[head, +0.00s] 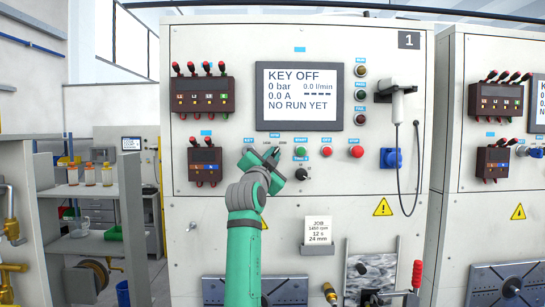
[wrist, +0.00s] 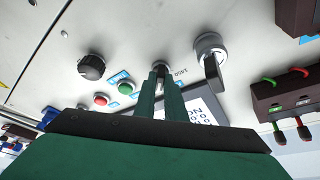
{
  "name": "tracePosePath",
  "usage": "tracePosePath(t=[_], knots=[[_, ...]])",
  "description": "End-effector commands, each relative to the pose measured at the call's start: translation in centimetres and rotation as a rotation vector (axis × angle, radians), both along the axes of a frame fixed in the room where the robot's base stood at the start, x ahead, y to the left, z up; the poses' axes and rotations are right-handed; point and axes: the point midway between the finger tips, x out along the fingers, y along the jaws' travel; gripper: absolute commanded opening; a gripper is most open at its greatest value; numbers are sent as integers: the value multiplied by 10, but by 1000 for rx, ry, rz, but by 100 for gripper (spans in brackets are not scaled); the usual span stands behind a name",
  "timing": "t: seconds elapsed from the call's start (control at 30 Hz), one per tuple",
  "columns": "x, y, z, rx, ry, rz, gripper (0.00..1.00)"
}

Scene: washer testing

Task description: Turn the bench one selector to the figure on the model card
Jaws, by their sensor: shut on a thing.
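Bench one's panel (head: 340,190) fills the middle of the head view, with a "1" plate at its top right. My gripper (head: 270,153) is at the row of controls below the screen, under the RPM label. In the wrist view its two fingers (wrist: 161,76) are shut on the small selector (wrist: 161,66). A 1450 mark shows beside it. The fingers hide most of the selector, so I cannot tell which figure it points to. The job card (head: 317,232) on the lower panel reads 1450 rpm, 12 s, 24 mm.
The screen (head: 299,97) reads KEY OFF and NO RUN YET. The key switch (wrist: 210,48) is close beside my fingers. A green button (head: 301,152), red buttons (head: 355,152) and the time knob (head: 302,174) are on the other side. Terminal blocks (head: 203,95) are at left.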

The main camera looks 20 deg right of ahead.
Motion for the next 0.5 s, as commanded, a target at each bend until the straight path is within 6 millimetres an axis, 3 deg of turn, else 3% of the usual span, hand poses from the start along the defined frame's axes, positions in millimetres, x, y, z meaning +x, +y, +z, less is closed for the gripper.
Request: tracePosePath(t=[0.5], knots=[[-3, -8, -1, -399, 112, -4, 0]])
